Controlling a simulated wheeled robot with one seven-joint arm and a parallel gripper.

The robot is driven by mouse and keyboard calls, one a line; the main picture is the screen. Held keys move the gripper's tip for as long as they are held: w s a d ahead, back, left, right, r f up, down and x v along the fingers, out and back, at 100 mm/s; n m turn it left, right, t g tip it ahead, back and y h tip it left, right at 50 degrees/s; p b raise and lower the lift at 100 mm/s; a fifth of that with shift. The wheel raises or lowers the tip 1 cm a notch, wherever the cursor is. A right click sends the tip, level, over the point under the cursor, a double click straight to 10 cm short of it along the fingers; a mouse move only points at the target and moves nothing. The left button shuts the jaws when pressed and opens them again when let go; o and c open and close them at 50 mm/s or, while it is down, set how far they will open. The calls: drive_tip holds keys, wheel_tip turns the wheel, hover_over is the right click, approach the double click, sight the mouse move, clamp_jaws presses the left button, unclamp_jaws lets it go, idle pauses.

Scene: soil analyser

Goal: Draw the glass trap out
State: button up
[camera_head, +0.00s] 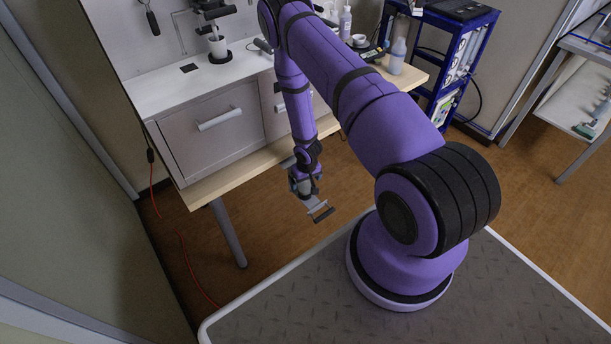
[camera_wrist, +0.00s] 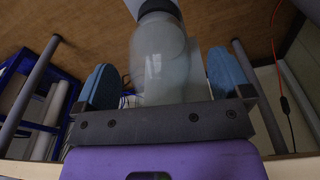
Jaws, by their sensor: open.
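I cannot tell for sure which thing is the glass trap. In the head view a small white vessel (camera_head: 217,46) stands on a round black base below a dark holder at the back of the white bench unit (camera_head: 178,122). My gripper (camera_head: 316,208) hangs in front of the bench, below its wooden edge and well away from that vessel. In the wrist view its two blue fingertips (camera_wrist: 165,77) are spread wide. A pale, translucent, bottle-like shape (camera_wrist: 158,62) with a rounded dark end shows between them. I cannot tell whether it touches them.
A wooden bench edge (camera_head: 262,160) runs behind my gripper. A pale bottle (camera_head: 397,57) stands on its right end, near a blue shelf unit (camera_head: 462,58). A bench leg (camera_head: 228,234) and an orange cable (camera_head: 181,250) are at left. The floor below looks clear.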

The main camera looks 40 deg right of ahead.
drive_tip(key=shift+f, duration=0.15)
drive_tip(key=c, duration=1.1)
drive_tip(key=shift+r, duration=0.7)
drive_tip(key=shift+r, duration=2.3)
